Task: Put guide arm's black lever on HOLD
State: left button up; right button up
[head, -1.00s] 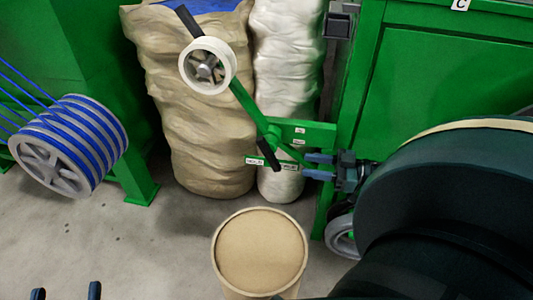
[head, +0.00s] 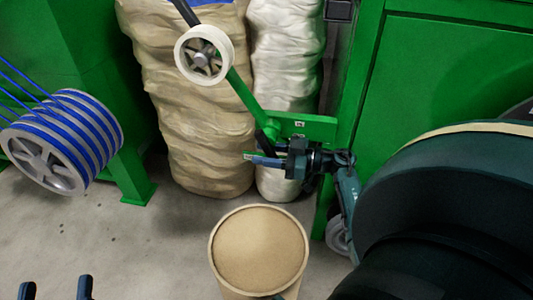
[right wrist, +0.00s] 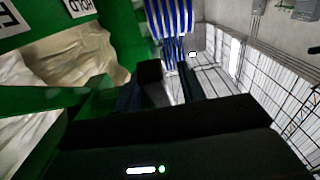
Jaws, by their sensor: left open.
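The guide arm (head: 246,97) is a slanted green bar with a white-rimmed pulley (head: 204,55) near its upper end. Its black lever (head: 263,140) hangs from the pivot area, its lower end largely hidden by my right gripper (head: 262,160). In the right wrist view a black block, apparently the lever's end (right wrist: 150,72), shows at the left finger, partly between the open fingers; contact cannot be told. The HOLD label (right wrist: 80,7) is at the wrist view's top left, with another label (right wrist: 12,18) beside it. My left gripper (head: 55,288) is open and empty at the bottom left.
A blue cable spool (head: 62,142) stands left, beside a green machine. Wrapped brown (head: 205,150) and white (head: 285,70) sacks stand behind the guide arm. A round tan-topped drum (head: 259,250) is in front. A green cabinet (head: 450,90) is at right.

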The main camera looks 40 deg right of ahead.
jog(key=shift+c, duration=0.3)
grip_shut()
dwell(0.3)
